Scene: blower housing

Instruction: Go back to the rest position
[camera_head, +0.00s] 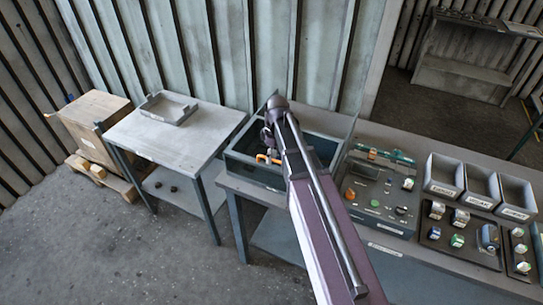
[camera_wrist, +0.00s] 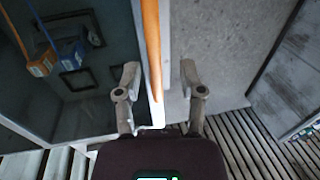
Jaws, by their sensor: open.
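My gripper (camera_wrist: 159,72) is open in the wrist view, its two grey fingers spread apart. An orange strip (camera_wrist: 151,35) runs down the picture between the fingertips; I cannot tell what it belongs to or whether it is near them. In the head view my arm reaches up over the dark bin (camera_head: 240,172), and my gripper end is mostly hidden behind the arm. An orange piece (camera_head: 268,159) shows in the bin beside the arm.
A side table (camera_head: 165,143) holds a shallow tray (camera_head: 168,108). A wooden crate (camera_head: 92,125) stands left. The floor (camera_head: 130,255) is clear.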

